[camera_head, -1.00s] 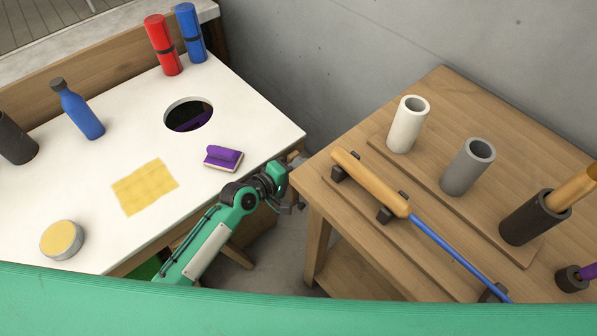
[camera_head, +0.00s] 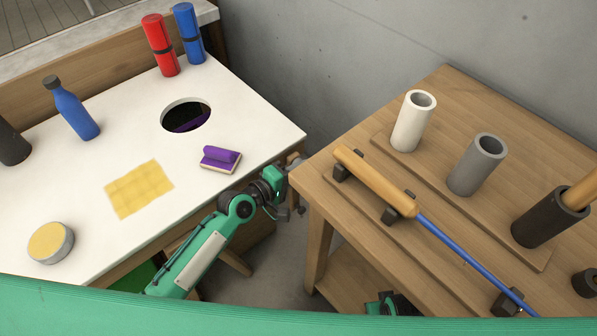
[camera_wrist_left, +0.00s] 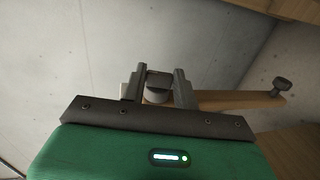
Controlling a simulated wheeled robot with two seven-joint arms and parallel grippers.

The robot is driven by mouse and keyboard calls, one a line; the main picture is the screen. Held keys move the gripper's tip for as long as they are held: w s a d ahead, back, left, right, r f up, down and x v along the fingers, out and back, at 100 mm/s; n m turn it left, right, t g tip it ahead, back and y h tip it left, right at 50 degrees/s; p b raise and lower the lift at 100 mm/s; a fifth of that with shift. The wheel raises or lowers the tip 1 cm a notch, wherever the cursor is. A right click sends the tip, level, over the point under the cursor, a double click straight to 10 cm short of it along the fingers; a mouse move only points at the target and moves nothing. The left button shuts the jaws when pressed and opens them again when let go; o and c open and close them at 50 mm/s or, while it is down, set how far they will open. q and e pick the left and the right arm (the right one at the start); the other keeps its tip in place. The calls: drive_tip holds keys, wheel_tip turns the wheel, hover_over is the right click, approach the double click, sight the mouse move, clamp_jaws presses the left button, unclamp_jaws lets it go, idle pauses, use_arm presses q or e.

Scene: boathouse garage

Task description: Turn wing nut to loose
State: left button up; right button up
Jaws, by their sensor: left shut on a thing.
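In the left wrist view, my left gripper (camera_wrist_left: 158,78) has its two dark fingers closed on a small dark wing nut (camera_wrist_left: 159,79). A pale round collar (camera_wrist_left: 156,96) sits just below the nut, at a wooden bar (camera_wrist_left: 225,101). In the head view, my left gripper (camera_head: 297,196) is at the gap between the white-topped bench and the wooden table. The nut is too small and covered to make out there. How far the nut is turned cannot be told. My right gripper is not in view; only a green part of my right arm shows at the bottom.
A dark knob (camera_wrist_left: 280,87) stands at the bar's far end. The wooden table (camera_head: 465,105) holds cylinders and a long blue-shafted tool (camera_head: 470,261).

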use_arm(q)
drive_tip(key=o, duration=1)
drive_tip(key=shift+c, duration=0.2)
drive_tip(key=v, duration=1.3)
drive_tip(key=shift+s+a, duration=0.25)
drive_tip(key=shift+s, duration=0.05)
